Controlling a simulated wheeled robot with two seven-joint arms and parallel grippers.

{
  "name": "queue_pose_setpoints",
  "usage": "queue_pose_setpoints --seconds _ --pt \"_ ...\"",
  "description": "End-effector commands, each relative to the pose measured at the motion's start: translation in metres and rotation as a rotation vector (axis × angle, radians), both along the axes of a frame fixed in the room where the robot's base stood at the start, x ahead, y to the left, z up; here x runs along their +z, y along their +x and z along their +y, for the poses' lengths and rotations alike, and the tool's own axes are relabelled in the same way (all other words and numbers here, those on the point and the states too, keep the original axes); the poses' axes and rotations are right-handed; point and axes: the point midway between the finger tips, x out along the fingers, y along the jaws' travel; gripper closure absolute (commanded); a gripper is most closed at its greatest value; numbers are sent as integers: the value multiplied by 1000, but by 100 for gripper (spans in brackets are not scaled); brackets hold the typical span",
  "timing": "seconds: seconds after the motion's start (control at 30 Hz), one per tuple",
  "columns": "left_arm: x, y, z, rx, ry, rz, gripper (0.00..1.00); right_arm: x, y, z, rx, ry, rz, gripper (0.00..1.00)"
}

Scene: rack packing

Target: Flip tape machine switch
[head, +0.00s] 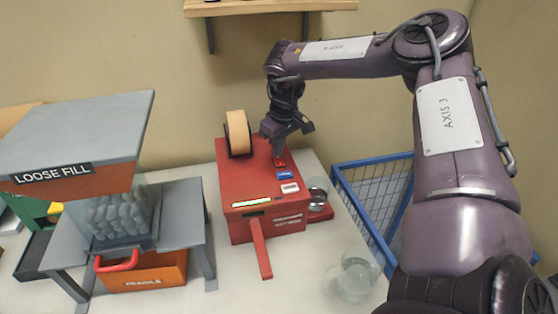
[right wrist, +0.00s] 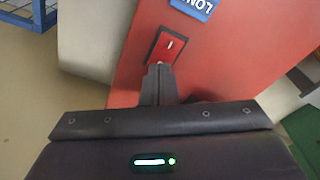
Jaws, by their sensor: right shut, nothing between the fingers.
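The red tape machine (head: 245,190) stands on the pale table, with a tan tape roll (head: 238,133) at its back left. Its top carries a red switch (head: 280,163), a blue button (head: 285,176) and a white button (head: 290,188). My right gripper (head: 279,153) is shut and empty, pointing down at the red switch. In the right wrist view the closed fingertips (right wrist: 159,68) are right at the near end of the red rocker switch (right wrist: 166,46); whether they touch cannot be told. My left gripper is not in view.
A loose fill dispenser (head: 70,140) stands at the left above an orange crate (head: 145,272) with a red handle. A blue wire basket (head: 372,185) is at the right. Glassware (head: 357,277) stands at the front right table edge. A wooden shelf (head: 270,7) hangs above.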

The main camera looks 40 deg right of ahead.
Motion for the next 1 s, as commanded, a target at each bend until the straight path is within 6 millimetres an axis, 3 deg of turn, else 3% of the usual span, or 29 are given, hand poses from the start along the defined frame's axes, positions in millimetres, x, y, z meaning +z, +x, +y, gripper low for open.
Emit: queue_pose_setpoints --seconds 0.43,1.0 --pt "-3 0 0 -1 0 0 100 -1 0 0 0 0 0 100" --pt "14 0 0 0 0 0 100 43 0 0 0 -1 -1 100"
